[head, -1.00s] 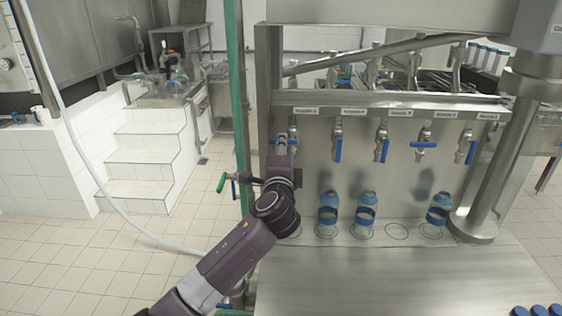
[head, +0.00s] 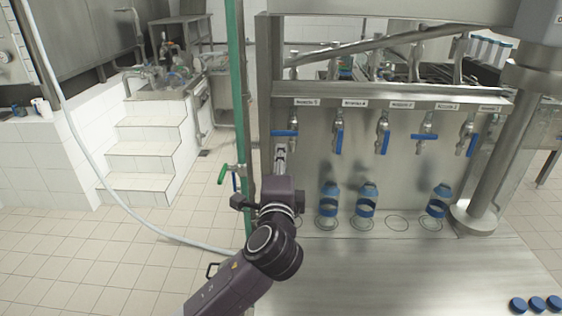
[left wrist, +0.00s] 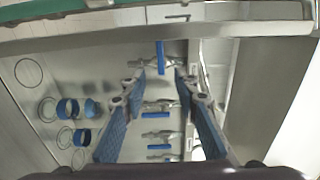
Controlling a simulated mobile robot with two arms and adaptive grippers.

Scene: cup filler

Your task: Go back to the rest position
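My left gripper (head: 281,152) is in front of the filler panel, just below the leftmost tap (head: 291,115). In the left wrist view my left gripper (left wrist: 160,88) has its two blue-padded fingers apart with nothing held between them. A blue tap handle (left wrist: 160,56) shows beyond the fingertips. The leftmost tap's blue handle (head: 285,133) lies sideways. My right gripper is in neither view.
Three blue-banded bottles (head: 329,199) (head: 366,199) (head: 438,200) stand on the steel counter (head: 400,270) under the taps. Blue caps (head: 536,304) lie at the counter's right front. A green pole (head: 238,110) stands left of the filler. White steps (head: 145,150) are at the left.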

